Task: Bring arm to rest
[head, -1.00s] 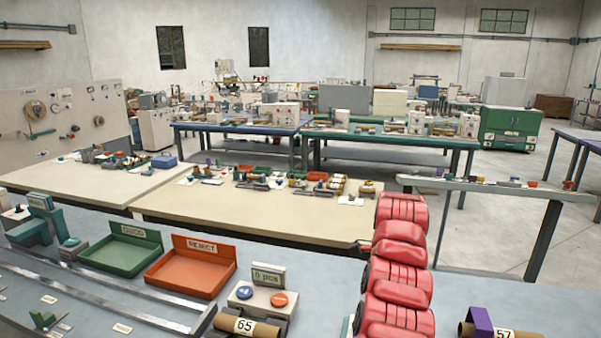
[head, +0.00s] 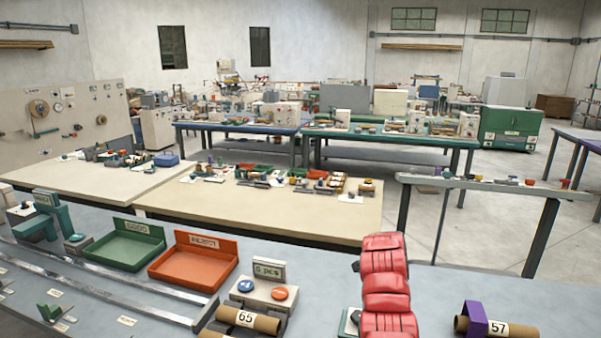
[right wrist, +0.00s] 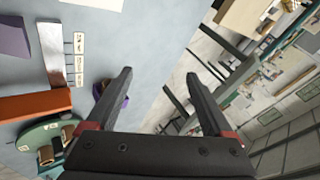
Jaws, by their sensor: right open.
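My right arm (head: 385,285), with red padded covers, rises from the bottom edge of the head view over the front bench. My right gripper (right wrist: 159,76) is open in the right wrist view, its two dark fingers wide apart with nothing between them. Past the fingers lie a grey surface on the left and the room's floor and tables on the right. A small dark part shows at the left of the red arm in the head view; I cannot tell whether it is the gripper. My left arm and gripper are not in view.
The front bench (head: 330,300) holds a green tray (head: 125,250), an orange tray (head: 190,270), a counter box with two buttons (head: 262,290), a tube marked 65 (head: 262,322) left of my arm and a tube marked 57 (head: 520,331) right of it. Bench space beside the arm is clear.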

